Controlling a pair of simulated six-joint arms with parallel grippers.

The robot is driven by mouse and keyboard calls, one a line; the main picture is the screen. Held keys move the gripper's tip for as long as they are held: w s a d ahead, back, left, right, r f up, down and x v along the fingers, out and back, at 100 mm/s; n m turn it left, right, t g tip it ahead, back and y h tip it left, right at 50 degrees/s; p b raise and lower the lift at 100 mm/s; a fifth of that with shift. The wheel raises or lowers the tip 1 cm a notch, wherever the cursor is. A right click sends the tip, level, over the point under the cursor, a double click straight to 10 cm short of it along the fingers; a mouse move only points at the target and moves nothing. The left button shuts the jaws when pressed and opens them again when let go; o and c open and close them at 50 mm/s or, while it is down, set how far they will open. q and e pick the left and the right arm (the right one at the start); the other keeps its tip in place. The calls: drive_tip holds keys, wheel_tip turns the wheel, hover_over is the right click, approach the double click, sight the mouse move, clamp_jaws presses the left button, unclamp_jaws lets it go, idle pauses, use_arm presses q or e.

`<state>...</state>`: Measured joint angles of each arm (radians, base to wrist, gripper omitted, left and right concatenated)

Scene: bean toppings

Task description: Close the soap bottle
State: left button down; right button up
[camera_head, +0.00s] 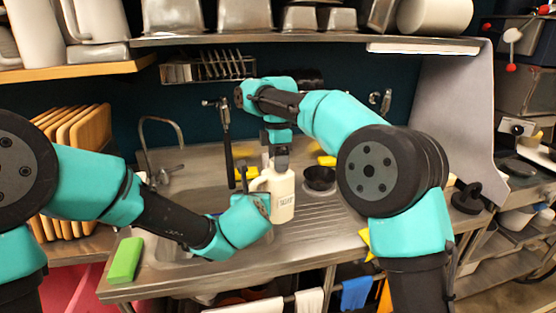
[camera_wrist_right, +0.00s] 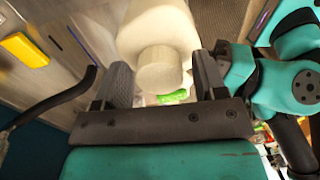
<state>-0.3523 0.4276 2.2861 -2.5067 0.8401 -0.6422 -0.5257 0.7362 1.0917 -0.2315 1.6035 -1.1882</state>
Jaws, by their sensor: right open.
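The cream soap bottle (camera_head: 283,195) stands upright on the metal counter beside the sink, with a handle on its left and a small dark label. My right gripper (camera_head: 281,157) points down over the bottle's top. In the right wrist view the right gripper (camera_wrist_right: 161,68) is open, its fingers on either side of the bottle's round cream top (camera_wrist_right: 160,72), with gaps visible. I cannot tell whether that top is a separate cap. My left gripper (camera_head: 262,203) is low at the bottle's left side; its fingers are mostly hidden, so its grip is unclear.
A green sponge (camera_head: 125,260) lies at the counter's front left. A dark bowl (camera_head: 319,179) sits just right of the bottle. A faucet (camera_head: 160,135) and wooden boards (camera_head: 85,135) are at the left. A metal shelf (camera_head: 300,40) hangs above.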

drive_tip(key=shift+c, duration=0.5)
drive_tip(key=c, duration=0.8)
drive_tip(key=m, duration=0.6)
drive_tip(key=shift+c, duration=0.2)
drive_tip(key=m, duration=1.6)
drive_tip(key=o, duration=1.1)
drive_tip(key=shift+w+r, duration=0.25)
drive_tip(key=shift+r, duration=1.6)
drive_tip(key=shift+w+r, duration=0.2)
drive_tip(key=shift+r, duration=1.65)
